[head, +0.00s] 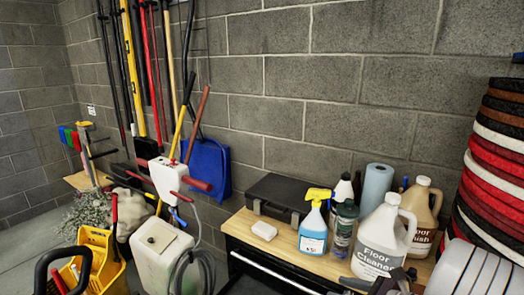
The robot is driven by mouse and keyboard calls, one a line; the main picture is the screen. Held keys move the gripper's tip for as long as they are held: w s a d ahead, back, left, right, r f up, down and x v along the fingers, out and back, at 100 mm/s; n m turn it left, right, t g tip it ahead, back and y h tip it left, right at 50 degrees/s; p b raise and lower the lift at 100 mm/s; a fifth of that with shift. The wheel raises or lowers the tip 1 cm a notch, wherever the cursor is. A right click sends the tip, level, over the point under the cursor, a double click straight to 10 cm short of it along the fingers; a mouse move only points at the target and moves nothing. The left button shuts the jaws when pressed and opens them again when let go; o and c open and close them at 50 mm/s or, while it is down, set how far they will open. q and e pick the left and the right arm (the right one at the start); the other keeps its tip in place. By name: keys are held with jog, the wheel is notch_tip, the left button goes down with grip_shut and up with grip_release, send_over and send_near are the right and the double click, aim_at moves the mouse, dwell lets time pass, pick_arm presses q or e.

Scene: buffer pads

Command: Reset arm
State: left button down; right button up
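My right gripper (378,284) shows only in part at the bottom edge of the head view, as dark pieces in front of the floor cleaner jug (378,240). Its fingertips are not clear, so I cannot tell whether it is open or shut, and I see nothing held in it. My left gripper is not in view. A tall stack of round buffer pads (490,165), red, black, white and brown, stands at the right edge.
A wooden-topped bench (285,250) holds a black case (285,198), a blue spray bottle (314,225), a blue paper roll (374,190) and several other bottles. A yellow mop bucket (98,262) and a white tank (160,252) stand left. Long-handled tools hang on the block wall.

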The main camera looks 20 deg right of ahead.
jog(key=w+a+f+n+g+y, duration=0.15)
jog(key=a+n+g+y, duration=0.4)
jog(key=a, duration=1.05)
jog(key=s+a+f+n+g+h, duration=0.4)
jog(key=s+a+n+g, duration=0.35)
jog(key=a+n, duration=0.4)
jog(key=d+f+n+t+h, duration=0.2)
jog(key=d+n+h, duration=0.4)
jog(key=n, duration=0.7)
jog(key=d+f, duration=0.1)
jog(key=d, duration=0.1)
jog(key=shift+w+d+f, duration=0.3)
jog(key=shift+w+f, duration=0.05)
